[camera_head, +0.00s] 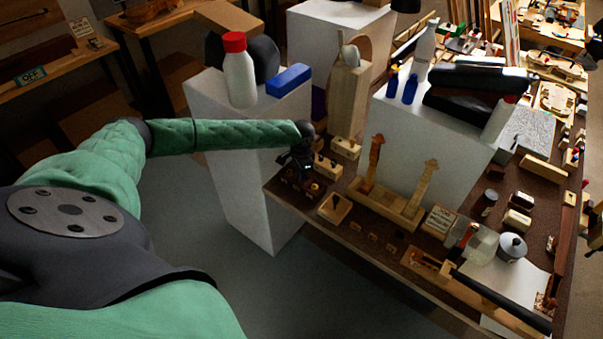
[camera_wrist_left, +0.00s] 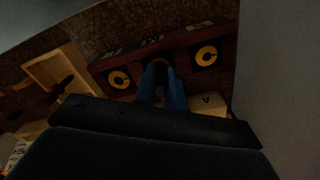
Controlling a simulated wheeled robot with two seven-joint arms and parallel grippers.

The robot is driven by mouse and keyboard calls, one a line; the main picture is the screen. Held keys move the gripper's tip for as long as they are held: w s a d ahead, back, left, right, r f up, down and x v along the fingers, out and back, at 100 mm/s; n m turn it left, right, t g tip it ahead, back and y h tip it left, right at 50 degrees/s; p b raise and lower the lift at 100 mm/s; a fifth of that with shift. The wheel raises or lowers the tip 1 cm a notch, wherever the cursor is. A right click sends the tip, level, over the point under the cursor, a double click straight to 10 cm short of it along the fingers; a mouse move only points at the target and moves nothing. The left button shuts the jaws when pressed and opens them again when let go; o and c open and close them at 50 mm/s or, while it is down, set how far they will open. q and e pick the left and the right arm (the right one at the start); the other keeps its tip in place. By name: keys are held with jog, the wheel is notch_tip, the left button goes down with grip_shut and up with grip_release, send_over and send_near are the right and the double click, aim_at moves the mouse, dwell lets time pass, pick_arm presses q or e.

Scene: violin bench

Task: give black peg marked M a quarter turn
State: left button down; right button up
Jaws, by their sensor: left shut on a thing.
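A dark red block (camera_wrist_left: 95,72) lies across the upper middle of the left wrist view, with yellow C-shaped marks (camera_wrist_left: 118,79) around dark centres on either side. My left gripper (camera_wrist_left: 163,88) comes down between them, its blue fingers shut on the middle peg. The fingers hide most of this black peg, and I cannot read a letter M on it. In the head view my left gripper (camera_head: 302,168) is over the block at the bench's left corner. My right gripper is not in view.
A small wooden tray (camera_head: 335,208) sits close beside the block; it also shows in the left wrist view (camera_wrist_left: 50,75). A tall white box (camera_head: 225,150) stands just left of the gripper. A wooden stand with two scroll-topped posts (camera_head: 390,205) is to the right.

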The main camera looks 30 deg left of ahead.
pick_arm(q)
jog(key=shift+s, duration=0.1)
jog(key=shift+f+m, duration=0.1)
jog(key=shift+m, duration=1.5)
jog(key=c, duration=1.4)
grip_release()
